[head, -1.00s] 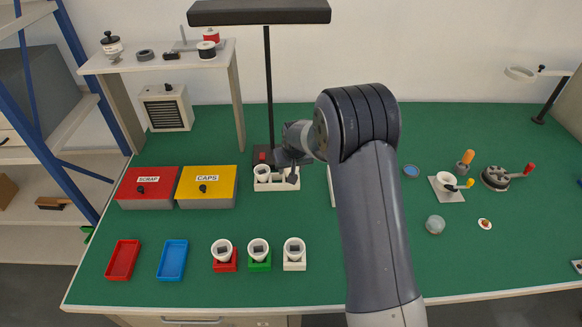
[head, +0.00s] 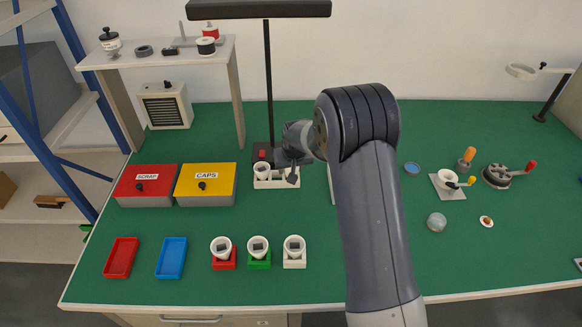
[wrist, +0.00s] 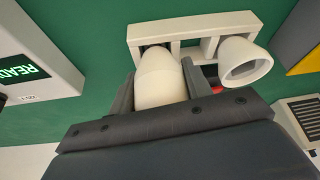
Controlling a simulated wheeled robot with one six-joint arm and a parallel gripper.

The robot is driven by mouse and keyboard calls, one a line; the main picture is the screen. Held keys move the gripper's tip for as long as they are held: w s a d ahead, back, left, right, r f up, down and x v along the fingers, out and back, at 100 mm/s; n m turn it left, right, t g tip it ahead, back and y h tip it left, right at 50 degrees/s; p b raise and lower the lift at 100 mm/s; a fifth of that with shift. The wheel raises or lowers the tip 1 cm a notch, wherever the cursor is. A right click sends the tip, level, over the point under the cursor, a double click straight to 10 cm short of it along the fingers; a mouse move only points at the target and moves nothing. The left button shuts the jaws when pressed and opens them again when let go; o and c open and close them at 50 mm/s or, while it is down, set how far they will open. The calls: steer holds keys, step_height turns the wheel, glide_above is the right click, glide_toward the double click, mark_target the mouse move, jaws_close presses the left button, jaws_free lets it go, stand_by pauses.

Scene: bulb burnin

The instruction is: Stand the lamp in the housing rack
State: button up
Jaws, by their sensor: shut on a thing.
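The housing rack (head: 275,184) is a white block with openings at the back of the green bench; it also shows in the wrist view (wrist: 205,27). A white lamp (wrist: 160,78) is between the fingers of my gripper (wrist: 158,92), which is shut on it. The lamp's far end overlaps the rack's left opening in the wrist view; I cannot tell how deep it sits. My gripper (head: 291,172) is over the rack's right part in the head view, hiding the held lamp. Another white lamp (wrist: 245,61) stands in the rack beside it, also seen in the head view (head: 262,171).
A black lamp post (head: 269,90) rises behind the rack. The yellow CAPS box (head: 207,186) and red SCRAP box (head: 147,188) are left. Three white lamps stand in red (head: 224,264), green (head: 259,265) and white (head: 294,263) holders in front. A READY display (wrist: 25,68) is close by.

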steer(key=o, duration=1)
steer(key=b+v, duration=0.1)
steer(key=v, duration=0.9)
steer(key=shift+s+r, duration=0.2)
steer(key=shift+r, duration=0.2)
steer(key=shift+f, duration=0.1)
steer(key=p+x, duration=0.1)
steer(key=x, duration=0.9)
steer(key=shift+w+f, duration=0.25)
steer(key=shift+f, duration=0.1)
steer(key=shift+r, duration=0.15)
steer(key=shift+s, duration=0.15)
